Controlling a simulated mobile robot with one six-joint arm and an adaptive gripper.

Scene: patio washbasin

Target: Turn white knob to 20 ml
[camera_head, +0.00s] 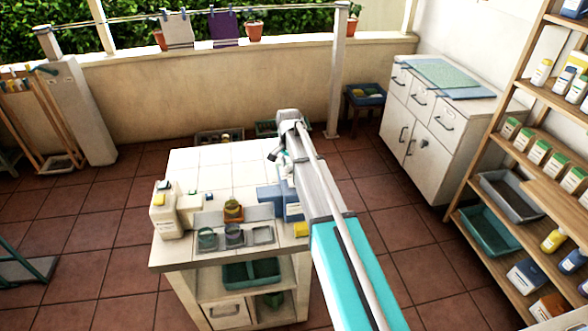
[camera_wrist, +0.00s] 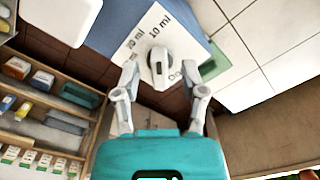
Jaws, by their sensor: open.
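The white knob (camera_wrist: 160,52) sits on a white dial plate (camera_wrist: 145,27) marked 10 ml and 20 ml, with a partly covered 0 mark. The plate is on a blue dispenser box (camera_wrist: 112,28). I cannot tell exactly which mark the knob points to. In the wrist view, my gripper (camera_wrist: 160,70) is open, with one finger on each side of the knob; I cannot tell whether either touches it. In the head view, a blue box (camera_head: 268,196) stands on the tiled table, partly behind my arm. The knob is hidden there.
A white cabinet (camera_head: 432,130) and a wooden shelf (camera_head: 500,110) stand to the right. The table's back part is clear.

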